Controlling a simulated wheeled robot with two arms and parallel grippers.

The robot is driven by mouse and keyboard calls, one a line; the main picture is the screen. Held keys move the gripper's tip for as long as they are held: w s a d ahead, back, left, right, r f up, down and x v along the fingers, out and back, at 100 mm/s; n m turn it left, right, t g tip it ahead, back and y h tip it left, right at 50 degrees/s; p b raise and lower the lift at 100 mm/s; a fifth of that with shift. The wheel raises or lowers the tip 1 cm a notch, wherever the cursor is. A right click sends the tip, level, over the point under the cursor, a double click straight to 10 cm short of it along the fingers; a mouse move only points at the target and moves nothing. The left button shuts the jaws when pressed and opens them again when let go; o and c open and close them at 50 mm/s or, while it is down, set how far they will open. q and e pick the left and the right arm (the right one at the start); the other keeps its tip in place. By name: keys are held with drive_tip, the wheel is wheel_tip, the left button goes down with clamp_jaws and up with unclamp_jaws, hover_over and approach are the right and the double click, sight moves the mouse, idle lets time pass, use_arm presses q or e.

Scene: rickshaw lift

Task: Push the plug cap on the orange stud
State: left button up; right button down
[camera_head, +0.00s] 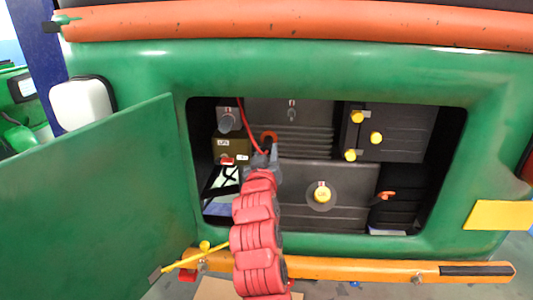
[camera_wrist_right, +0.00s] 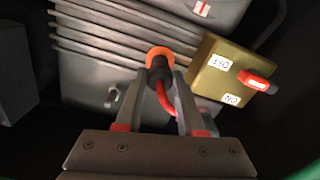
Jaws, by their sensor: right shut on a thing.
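My right gripper (camera_head: 263,160) reaches into the open compartment and is shut on the dark plug cap. In the right wrist view, the fingers (camera_wrist_right: 163,85) hold the plug cap (camera_wrist_right: 159,70) from both sides, and a red cable runs from it. The orange stud (camera_wrist_right: 159,54) shows as an orange ring right at the cap's far end. In the head view the orange stud (camera_head: 268,136) is just above the fingertips, partly covered. I cannot tell whether the cap is pressed fully onto it. My left gripper is not in view.
A brown box (camera_head: 230,148) with a red switch stands left of the gripper. Yellow knobs (camera_head: 375,138) and an orange-handled part (camera_head: 387,195) sit to the right. The green door (camera_head: 90,190) stands open at the left. An orange bar (camera_head: 370,268) crosses below the opening.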

drive_tip(key=shift+w, duration=0.25)
idle(0.5)
drive_tip(key=shift+c, duration=2.2)
unclamp_jaws()
drive_tip(key=shift+c, duration=0.6)
drive_tip(key=s, duration=0.8)
